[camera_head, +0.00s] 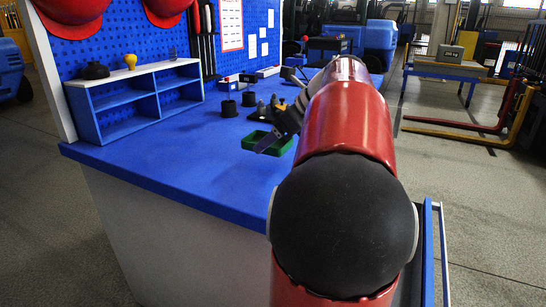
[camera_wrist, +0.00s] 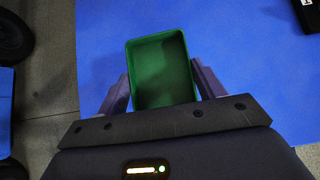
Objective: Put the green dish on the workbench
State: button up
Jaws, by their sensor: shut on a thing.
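The green dish (camera_head: 282,148) is a small rectangular open tray, over the blue top of the workbench (camera_head: 170,165) in the head view. In the wrist view the dish (camera_wrist: 160,48) is between the two fingers of my gripper (camera_wrist: 161,80), which is shut on it. The dish looks empty from above. In the head view my gripper (camera_head: 268,141) is partly hidden by my own arm. I cannot tell whether the dish's underside touches the benchtop.
Black cylinders (camera_head: 228,108) and other small dark items stand behind the dish. A blue shelf (camera_head: 140,100) stands at the back left, before a pegboard (camera_head: 100,45). The benchtop's front left is clear. A side table (camera_head: 445,70) stands far right.

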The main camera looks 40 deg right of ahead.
jog(key=shift+f+b, duration=0.4)
jog(key=shift+f, duration=1.55)
jog(key=shift+f, duration=0.1)
jog(key=o, duration=1.1)
jog(key=shift+o, duration=0.2)
jog(key=shift+r, duration=0.2)
jog(key=p+v, duration=0.2)
jog(key=v, duration=1)
